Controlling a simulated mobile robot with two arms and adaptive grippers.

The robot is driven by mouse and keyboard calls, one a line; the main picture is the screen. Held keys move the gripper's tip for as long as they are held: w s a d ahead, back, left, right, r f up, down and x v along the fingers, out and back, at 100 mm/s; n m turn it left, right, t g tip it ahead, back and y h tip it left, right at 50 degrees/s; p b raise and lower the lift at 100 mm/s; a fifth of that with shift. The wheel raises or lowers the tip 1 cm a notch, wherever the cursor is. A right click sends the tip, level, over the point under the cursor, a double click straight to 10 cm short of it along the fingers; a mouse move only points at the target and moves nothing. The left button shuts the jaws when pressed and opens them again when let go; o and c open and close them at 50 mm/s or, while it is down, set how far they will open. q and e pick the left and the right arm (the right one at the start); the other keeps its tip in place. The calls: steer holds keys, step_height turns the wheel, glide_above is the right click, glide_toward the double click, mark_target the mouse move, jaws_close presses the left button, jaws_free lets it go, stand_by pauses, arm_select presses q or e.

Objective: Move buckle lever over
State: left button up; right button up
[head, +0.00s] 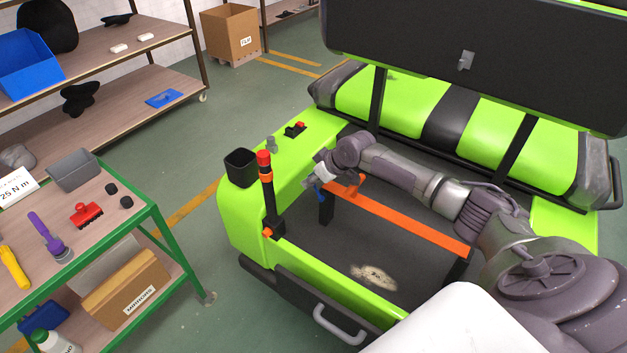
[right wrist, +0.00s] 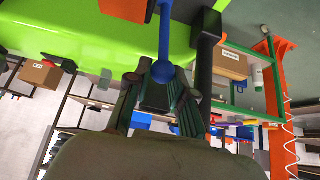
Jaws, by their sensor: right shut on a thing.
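The blue buckle lever (head: 319,190) shows as a small piece beside the orange bar (head: 405,220) over the cart's dark floor. In the right wrist view the lever (right wrist: 165,35) is a blue rod with a rounded end between the fingers. My right gripper (head: 321,172) reaches in from the right and is shut on the lever; it also shows in the right wrist view (right wrist: 160,85). The grip hides part of the buckle in the head view. My left gripper is not in view.
A black post with a red top (head: 267,190) stands left of the gripper. A black cup (head: 241,167) sits on the green cart body (head: 237,218). The seat (head: 450,120) and dark backrest panel (head: 480,65) are behind my right arm. A tool table (head: 150,212) stands at left.

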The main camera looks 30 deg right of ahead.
steer(key=shift+w+a+f+b, duration=0.2)
steer(key=shift+w+f+b, duration=0.15)
steer(key=shift+b, duration=0.2)
steer(key=shift+w+a+f+b, duration=0.2)
steer(key=shift+w+b, duration=0.1)
steer(key=shift+w, duration=0.2)
